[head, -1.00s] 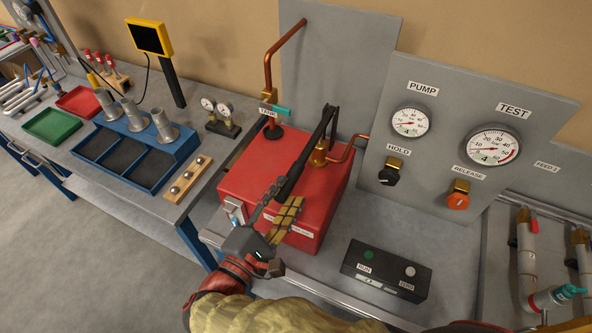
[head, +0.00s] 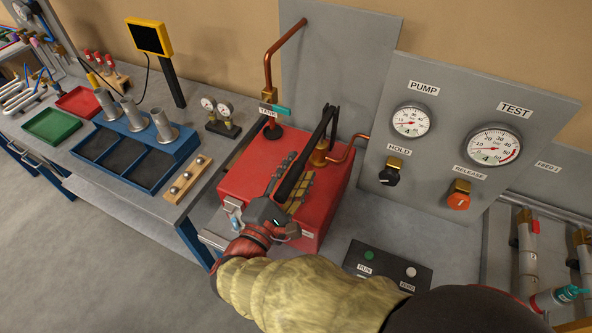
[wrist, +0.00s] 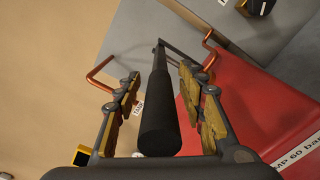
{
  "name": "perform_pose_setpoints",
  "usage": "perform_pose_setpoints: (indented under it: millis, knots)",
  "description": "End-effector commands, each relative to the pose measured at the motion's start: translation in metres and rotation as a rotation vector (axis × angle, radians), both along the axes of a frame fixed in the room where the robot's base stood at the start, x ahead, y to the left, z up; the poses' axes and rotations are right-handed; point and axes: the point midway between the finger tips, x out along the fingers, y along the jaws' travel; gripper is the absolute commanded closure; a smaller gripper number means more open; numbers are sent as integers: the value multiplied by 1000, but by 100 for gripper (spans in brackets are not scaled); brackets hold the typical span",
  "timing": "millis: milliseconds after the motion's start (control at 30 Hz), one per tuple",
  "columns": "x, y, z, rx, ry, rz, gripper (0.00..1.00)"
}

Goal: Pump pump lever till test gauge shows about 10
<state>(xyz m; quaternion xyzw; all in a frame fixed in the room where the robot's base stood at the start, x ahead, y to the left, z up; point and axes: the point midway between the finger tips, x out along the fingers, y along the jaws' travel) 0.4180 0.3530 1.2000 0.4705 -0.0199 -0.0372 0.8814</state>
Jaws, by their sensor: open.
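The black pump lever (head: 322,132) stands on the red pump box (head: 243,186) and slants toward my gripper. In the wrist view the lever's thick grip (wrist: 160,108) lies between the two spread fingers of my gripper (wrist: 162,98), with gaps on both sides. In the head view my gripper (head: 290,180) is over the front of the red box, around the lever's near end. The TEST gauge (head: 493,146) has a red needle low on its scale; the exact value is too small to read. The PUMP gauge (head: 411,121) is at its left.
A black HOLD knob (head: 388,176) and an orange RELEASE knob (head: 459,200) sit below the gauges. A RUN box (head: 385,265) on the bench is partly hidden by my arm. Copper pipes (head: 342,150) rise beside the lever. A blue tray (head: 128,160) stands at left.

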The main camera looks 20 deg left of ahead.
Motion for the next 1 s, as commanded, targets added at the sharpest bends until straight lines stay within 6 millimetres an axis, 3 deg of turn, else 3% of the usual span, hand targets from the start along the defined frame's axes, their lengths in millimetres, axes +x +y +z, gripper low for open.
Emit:
perform_pose_setpoints:
  millis: [133, 800, 1000]
  knots:
    - [0, 0, 0, 0, 0, 0, 61]
    - [0, 0, 0, 1, 1, -1, 99]
    - [0, 0, 0, 0, 1, -1, 100]
